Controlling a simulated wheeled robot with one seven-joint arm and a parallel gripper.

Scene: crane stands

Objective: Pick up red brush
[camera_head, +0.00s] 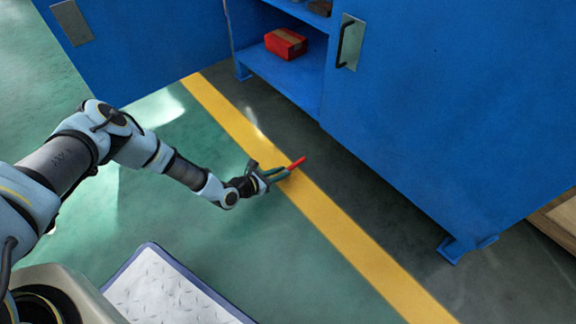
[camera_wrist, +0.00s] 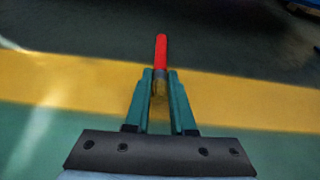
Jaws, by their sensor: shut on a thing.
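The red brush (camera_head: 297,163) has a red handle and is held at the tips of my gripper (camera_head: 280,174), over the yellow floor line. In the wrist view the red brush (camera_wrist: 161,50) points away from me, with a brownish-yellow part between the green fingers of my gripper (camera_wrist: 160,86). The fingers are shut on that part. The lower end of the brush is partly hidden between the fingers. From these views I cannot tell exactly how high above the floor the brush is.
A blue cabinet (camera_head: 430,110) stands behind, with an open door (camera_head: 150,45) at left and a red box (camera_head: 286,43) on its shelf. A yellow line (camera_head: 350,240) crosses the green floor. A metal-topped platform (camera_head: 165,290) is at the front. A wooden item (camera_head: 562,220) is at far right.

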